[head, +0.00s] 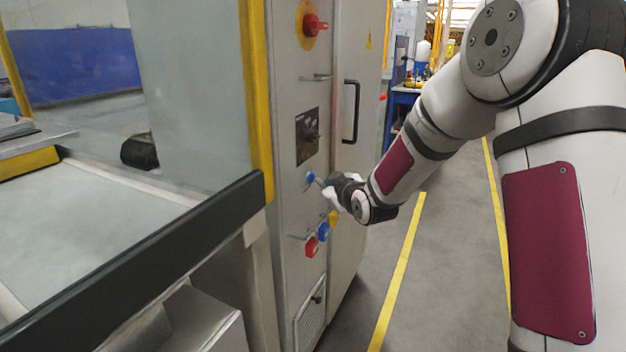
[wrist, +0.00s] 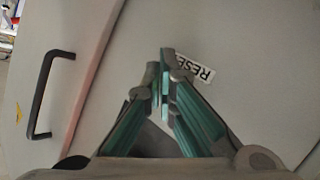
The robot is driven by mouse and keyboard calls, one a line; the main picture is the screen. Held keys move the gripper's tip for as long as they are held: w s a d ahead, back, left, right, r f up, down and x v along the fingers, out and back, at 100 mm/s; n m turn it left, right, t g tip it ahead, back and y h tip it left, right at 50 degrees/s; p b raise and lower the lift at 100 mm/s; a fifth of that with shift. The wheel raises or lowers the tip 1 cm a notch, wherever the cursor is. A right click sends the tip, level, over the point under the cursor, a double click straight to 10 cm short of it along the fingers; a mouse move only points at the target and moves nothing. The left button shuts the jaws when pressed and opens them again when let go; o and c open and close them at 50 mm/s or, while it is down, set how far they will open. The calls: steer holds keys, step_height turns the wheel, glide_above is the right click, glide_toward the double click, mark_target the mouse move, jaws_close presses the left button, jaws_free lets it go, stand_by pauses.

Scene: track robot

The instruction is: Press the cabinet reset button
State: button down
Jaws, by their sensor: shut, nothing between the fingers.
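The grey cabinet (head: 288,75) stands in the middle of the head view. A small blue button (head: 310,177) sits on its front, below a black switch panel. My gripper (head: 322,183) is right in front of the blue button, and I cannot tell if it touches it. In the wrist view my gripper (wrist: 164,58) is shut and empty, with its fingertips together. A white label (wrist: 195,69) beside the tips shows the letters RESE, the rest covered by a finger. The button is not visible in the wrist view, apparently hidden behind the fingers.
A red mushroom knob (head: 315,25) is high on the cabinet. The black switch panel (head: 307,137) is above the blue button. Red (head: 311,247), blue and yellow fittings protrude below. A black door handle (head: 351,112) stands to the right. Floor between yellow lines (head: 400,270) is clear.

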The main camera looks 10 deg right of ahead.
steer(key=shift+s+d, duration=0.15)
steer(key=shift+d, duration=0.05)
steer(key=s+d, duration=0.1)
steer(key=d, duration=0.1)
steer(key=s+d, duration=0.2)
steer(key=shift+p, duration=0.3)
stand_by(0.3)
stand_by(0.4)
